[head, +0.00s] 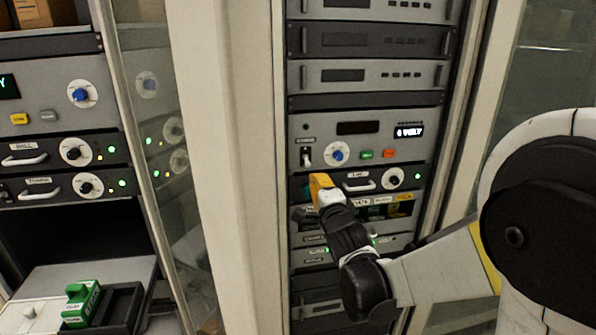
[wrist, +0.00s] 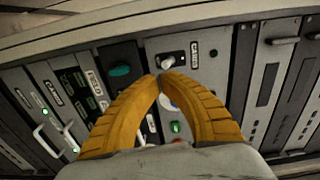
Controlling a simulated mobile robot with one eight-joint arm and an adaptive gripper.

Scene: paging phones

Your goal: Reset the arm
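My gripper (head: 323,188) is the yellow end of my white and black arm, in front of the middle equipment rack in the head view. In the wrist view my gripper (wrist: 159,80) has its two yellow fingers curved together, tips meeting, with nothing seen held. Beyond the tips is a panel with a toggle switch (wrist: 168,62); the fingers partly hide its blue knob. In the head view this panel (head: 361,137) has a toggle, a blue knob (head: 338,152), a green button (head: 367,155) and an orange button (head: 390,154). Whether the fingertips touch the panel cannot be told.
A left rack (head: 60,95) holds units with knobs and handles. A green block (head: 81,305) sits on a grey box at the lower left. A pale post (head: 228,150) and glass door stand between the racks. Another pale frame stands right of the middle rack.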

